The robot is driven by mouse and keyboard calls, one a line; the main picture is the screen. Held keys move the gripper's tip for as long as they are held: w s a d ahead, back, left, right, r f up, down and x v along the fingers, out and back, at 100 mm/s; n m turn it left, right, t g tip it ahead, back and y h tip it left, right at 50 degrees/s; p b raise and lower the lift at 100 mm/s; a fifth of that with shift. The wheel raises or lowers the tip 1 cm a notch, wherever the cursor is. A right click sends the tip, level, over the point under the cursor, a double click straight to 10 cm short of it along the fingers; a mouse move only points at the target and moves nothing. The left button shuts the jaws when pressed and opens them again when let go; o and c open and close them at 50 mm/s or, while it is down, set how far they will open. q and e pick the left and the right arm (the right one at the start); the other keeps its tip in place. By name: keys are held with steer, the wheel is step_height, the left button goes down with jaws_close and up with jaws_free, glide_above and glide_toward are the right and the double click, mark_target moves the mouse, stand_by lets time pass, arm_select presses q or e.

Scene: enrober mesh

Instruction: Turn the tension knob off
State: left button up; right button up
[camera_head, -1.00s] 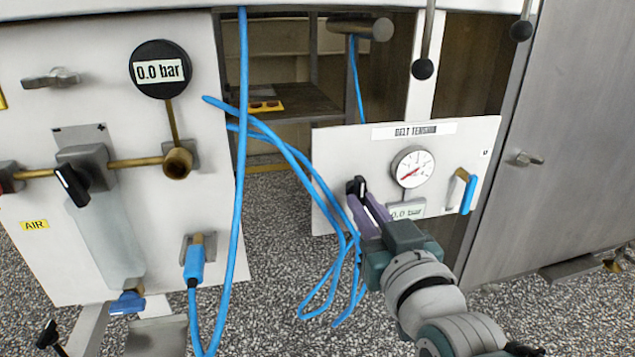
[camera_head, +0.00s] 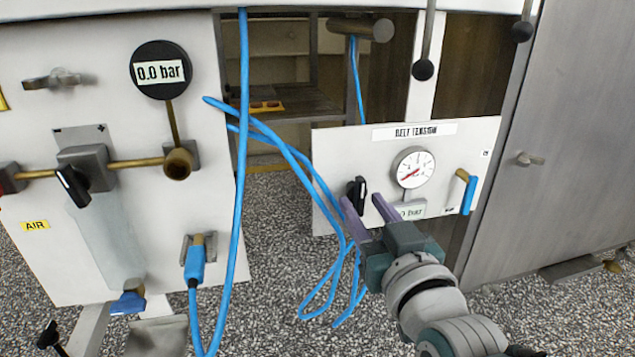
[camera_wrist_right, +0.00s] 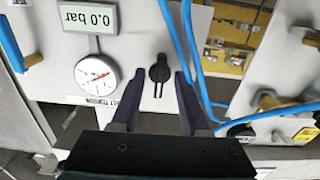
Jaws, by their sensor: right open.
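The black tension knob (camera_head: 357,192) sits on the white panel labelled "BELT TENSION" (camera_head: 462,140), left of a round gauge (camera_head: 413,167). My right gripper (camera_head: 364,202) is open, its purple fingers spread just in front of the knob and apart from each other. In the right wrist view the knob (camera_wrist_right: 160,70) shows between and just beyond the two fingertips (camera_wrist_right: 157,78), its pointer toward the gripper over a dark slot mark. The gauge (camera_wrist_right: 95,75) and the 0.0 bar display (camera_wrist_right: 88,17) also show there. My left gripper is not in view.
A blue-handled valve (camera_head: 467,195) is at the panel's right. Blue hoses (camera_head: 300,165) hang close left of the knob. A left panel carries another black knob (camera_head: 72,186) and a 0.0 bar gauge (camera_head: 160,70). A grey metal door (camera_head: 560,170) stands at right.

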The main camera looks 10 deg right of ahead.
steer(key=s+p, duration=0.4)
steer(key=s, duration=0.5)
steer(key=shift+s+d, duration=0.15)
steer(key=shift+s, duration=0.2)
